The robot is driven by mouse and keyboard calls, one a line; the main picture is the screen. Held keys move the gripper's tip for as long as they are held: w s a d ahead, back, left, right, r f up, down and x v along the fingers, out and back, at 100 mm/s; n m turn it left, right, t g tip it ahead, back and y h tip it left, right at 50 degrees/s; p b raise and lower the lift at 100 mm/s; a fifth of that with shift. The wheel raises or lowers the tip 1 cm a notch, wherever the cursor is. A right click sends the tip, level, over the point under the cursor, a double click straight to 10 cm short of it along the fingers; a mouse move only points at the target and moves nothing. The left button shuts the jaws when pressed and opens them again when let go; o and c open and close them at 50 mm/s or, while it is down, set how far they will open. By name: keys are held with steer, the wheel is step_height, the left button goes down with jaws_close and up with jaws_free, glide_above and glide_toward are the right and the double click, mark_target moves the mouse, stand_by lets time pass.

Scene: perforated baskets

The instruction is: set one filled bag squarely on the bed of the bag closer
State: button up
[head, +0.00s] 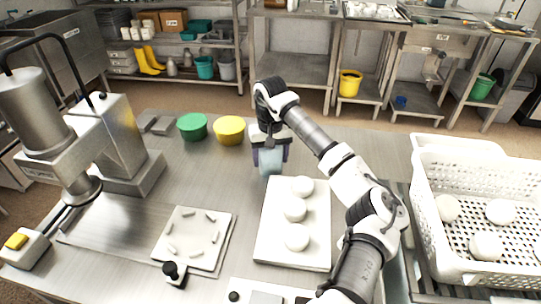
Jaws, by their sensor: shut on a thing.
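My gripper (269,155) points down over the back of the steel table, behind a white board. It is shut on a small pale blue thing (270,164), which looks like the bag; its contents and underside are not clear. The white board (270,255) carries three white round lumps in a row. A square pale plate (205,226) with several small white pieces around its middle lies left of the board, with a black knob (171,270) at its front edge. I cannot tell for certain which device is the bag closer.
A tall grey metal machine (120,140) stands at left. Green (192,126) and yellow (229,130) tubs stand left of my gripper. A white perforated basket (480,270) with white lumps is at right. A flat device (265,297) is cut off at the bottom.

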steer(key=shift+f, duration=0.15)
steer(key=o, duration=1.1)
steer(key=shift+c, duration=0.2)
